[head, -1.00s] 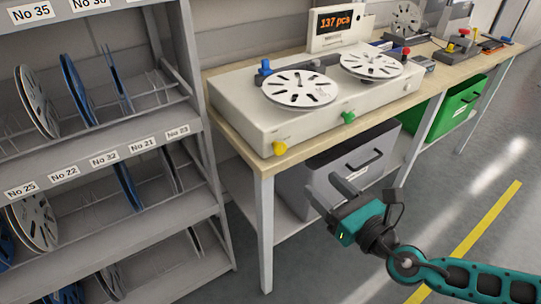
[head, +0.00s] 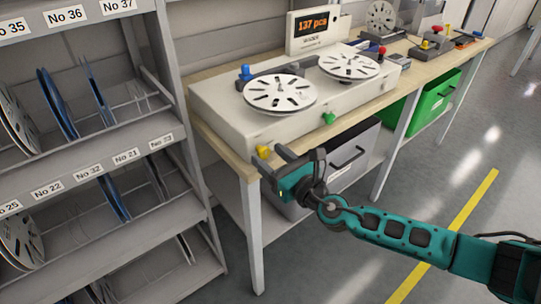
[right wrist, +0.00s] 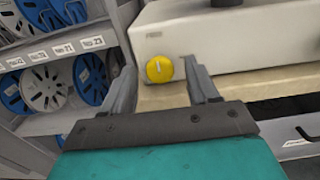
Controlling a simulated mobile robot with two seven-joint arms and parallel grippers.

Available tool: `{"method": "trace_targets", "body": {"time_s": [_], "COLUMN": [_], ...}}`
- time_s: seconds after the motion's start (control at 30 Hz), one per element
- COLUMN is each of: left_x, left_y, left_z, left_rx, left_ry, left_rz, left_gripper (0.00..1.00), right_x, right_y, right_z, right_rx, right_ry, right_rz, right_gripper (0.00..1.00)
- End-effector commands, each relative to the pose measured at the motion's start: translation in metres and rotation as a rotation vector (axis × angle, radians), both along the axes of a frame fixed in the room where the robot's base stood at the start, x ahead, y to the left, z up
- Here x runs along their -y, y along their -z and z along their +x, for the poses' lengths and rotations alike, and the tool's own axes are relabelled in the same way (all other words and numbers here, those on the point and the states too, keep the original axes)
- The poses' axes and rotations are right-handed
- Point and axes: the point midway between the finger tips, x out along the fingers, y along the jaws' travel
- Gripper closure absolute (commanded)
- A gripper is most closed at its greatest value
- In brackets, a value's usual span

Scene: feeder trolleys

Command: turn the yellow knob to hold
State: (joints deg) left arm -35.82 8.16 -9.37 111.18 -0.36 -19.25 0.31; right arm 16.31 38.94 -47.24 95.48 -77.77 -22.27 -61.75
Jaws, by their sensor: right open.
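The yellow knob (head: 263,152) sits on the front face, at the near left end, of the white counting machine (head: 235,117). In the right wrist view the knob (right wrist: 159,69) is round, with a pale mark running nearly upright. Small lettering on the panel near it is too small to read. My right gripper (head: 270,160) is open and empty in front of the knob. In the wrist view the knob appears between its two fingers (right wrist: 160,75), nearer the right one. I cannot tell whether they touch it. My left gripper is not in view.
The machine stands on a wooden-topped bench (head: 240,172) and also has a green knob (head: 328,118) and a blue knob (head: 245,72). A reel rack (head: 185,135) stands close on the left. A grey bin (head: 360,140) is below the bench. The floor at right is clear.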

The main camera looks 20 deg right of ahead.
Motion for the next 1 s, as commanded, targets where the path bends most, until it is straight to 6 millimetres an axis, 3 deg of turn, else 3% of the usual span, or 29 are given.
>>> {"method": "trace_targets", "body": {"time_s": [0.37, 0.9, 1.0], "left_x": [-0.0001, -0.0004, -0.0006], "left_y": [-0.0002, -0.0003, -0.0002], "left_z": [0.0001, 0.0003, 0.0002], "left_rx": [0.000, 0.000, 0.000], "left_ry": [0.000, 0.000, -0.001], "left_rz": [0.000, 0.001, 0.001], "left_gripper": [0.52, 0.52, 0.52], "right_x": [-0.0023, -0.0019, -0.0018], "right_y": [0.0002, 0.0001, 0.0001], "right_z": [0.0052, 0.0050, 0.0051], "right_rx": [-0.001, 0.000, -0.001], "right_ry": [-0.001, 0.000, 0.000], "right_rz": [0.001, 0.001, 0.002], "right_gripper": [0.41, 0.92, 0.95]}}
